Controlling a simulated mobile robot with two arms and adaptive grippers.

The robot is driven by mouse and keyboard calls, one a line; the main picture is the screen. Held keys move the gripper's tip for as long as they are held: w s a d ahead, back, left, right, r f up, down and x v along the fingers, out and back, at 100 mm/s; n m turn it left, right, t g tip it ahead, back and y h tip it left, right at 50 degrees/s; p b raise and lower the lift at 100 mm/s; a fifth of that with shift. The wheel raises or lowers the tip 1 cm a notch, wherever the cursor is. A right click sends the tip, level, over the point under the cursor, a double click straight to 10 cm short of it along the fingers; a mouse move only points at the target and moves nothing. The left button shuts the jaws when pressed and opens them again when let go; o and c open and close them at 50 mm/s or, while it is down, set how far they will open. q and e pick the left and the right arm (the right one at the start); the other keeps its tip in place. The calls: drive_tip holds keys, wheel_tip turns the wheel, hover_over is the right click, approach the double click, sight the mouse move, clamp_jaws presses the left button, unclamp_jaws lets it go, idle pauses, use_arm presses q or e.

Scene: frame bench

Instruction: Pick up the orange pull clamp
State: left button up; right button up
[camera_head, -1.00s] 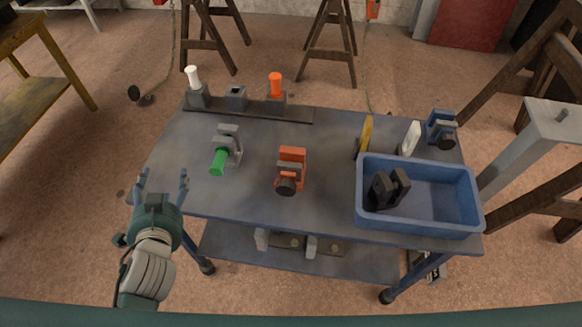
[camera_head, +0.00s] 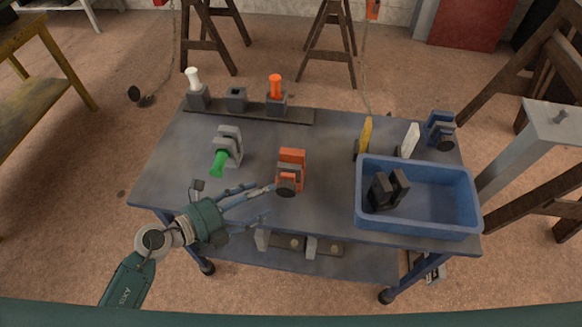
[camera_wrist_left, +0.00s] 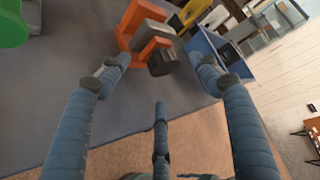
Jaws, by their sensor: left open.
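An orange clamp (camera_head: 291,157) with grey jaws and a dark round knob stands upright mid-table. It also shows in the left wrist view (camera_wrist_left: 128,22), just beyond my fingertips, its knob toward me. A second orange item, an orange-handled clamp (camera_head: 275,85), stands on the dark rail at the back of the table. My left gripper (camera_head: 268,202) is open and empty, at the front-left of the mid-table clamp. In the left wrist view my left gripper (camera_wrist_left: 160,64) has its fingers spread, with the clamp's knob roughly between the tips. I cannot tell whether a finger touches it. My right gripper is not in view.
A green-handled clamp (camera_head: 219,160) stands to the left. A blue bin (camera_head: 440,190) holding a dark clamp (camera_head: 386,189) stands to the right. Yellow (camera_head: 365,134), white (camera_head: 409,140) and blue (camera_head: 438,128) items stand behind it.

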sight(278, 190)
use_arm(q)
drive_tip(key=p+x, duration=0.1)
drive_tip(key=x, duration=0.5)
drive_tip(key=shift+d+f, duration=0.2)
drive_tip(key=shift+d, duration=0.25)
drive_tip(key=shift+a, duration=0.1)
drive_tip(key=c, duration=0.4)
clamp_jaws()
drive_tip(key=shift+w+r, duration=0.15)
drive_tip(key=shift+r, duration=0.05)
